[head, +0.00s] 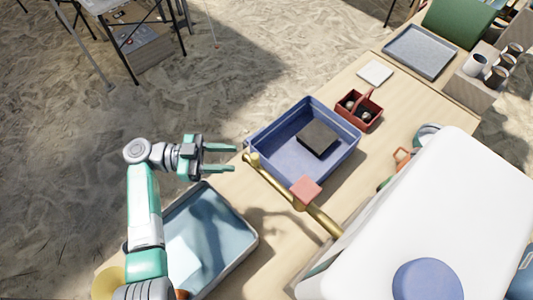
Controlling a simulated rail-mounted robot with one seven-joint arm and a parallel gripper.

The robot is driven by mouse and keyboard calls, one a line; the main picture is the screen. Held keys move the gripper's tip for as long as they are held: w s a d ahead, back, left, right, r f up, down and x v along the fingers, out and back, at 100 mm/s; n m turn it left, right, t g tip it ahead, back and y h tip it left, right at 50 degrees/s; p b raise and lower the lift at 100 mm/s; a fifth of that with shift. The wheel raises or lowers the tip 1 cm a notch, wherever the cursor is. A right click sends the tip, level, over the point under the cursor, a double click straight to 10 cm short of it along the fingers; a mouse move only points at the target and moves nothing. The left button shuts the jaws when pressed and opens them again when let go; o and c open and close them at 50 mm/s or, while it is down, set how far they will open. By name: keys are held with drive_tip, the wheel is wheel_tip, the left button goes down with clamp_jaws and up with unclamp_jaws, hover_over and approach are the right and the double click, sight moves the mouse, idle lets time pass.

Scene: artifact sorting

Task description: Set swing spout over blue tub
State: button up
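The brass swing spout (276,182) reaches up and left from beside the white tank, with a pink square block (305,190) on it. Its tip lies in the picture over the left end of the blue tub's near rim; I cannot tell its height above the rim. The blue tub (340,170) stands on the table with a dark block (318,138) inside. My gripper (234,159) is open and empty, just left of the spout tip and the tub's left corner. Its fingers point right and appear apart from the spout.
A grey tray with a light-blue inside (250,238) lies under my arm. A large white tank (440,200) with a blue lid (427,280) fills the lower right. A red caddy (372,122) and a white tile (375,73) are beyond the tub.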

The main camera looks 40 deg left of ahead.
sight(255, 159)
drive_tip(key=x, duration=0.7)
drive_tip(key=shift+w+d+p, duration=0.15)
drive_tip(key=shift+d+p, duration=0.1)
drive_tip(key=shift+p, duration=0.1)
clamp_jaws()
